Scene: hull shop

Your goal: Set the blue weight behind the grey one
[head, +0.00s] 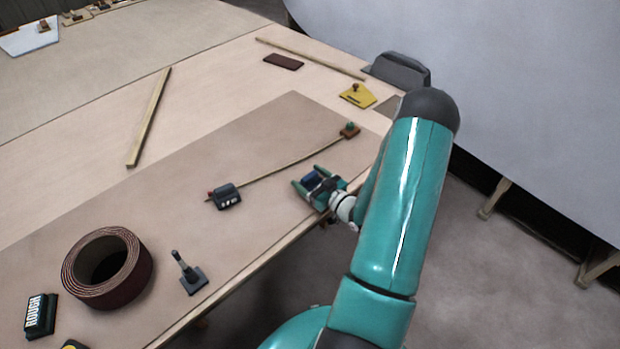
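The grey weight (228,196) sits on the brown board, with a small red part at its left side. A thin wooden strip runs from it up and right to a small brown block (349,131) with a green top. My gripper (306,176) is low over the board near its front right edge, to the right of the grey weight and apart from it. The blue weight (311,179) shows between my gripper's two teal fingers, partly hidden by the gripper. I cannot tell whether the fingers touch it or whether it rests on the board.
A brown tape roll (106,267), a dark stand with a post (189,274) and a "ROUGH" block (41,316) lie at the lower left. A yellow plate (357,95), a dark red block (284,62) and wooden strips (149,117) lie farther back. The board's middle left is clear.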

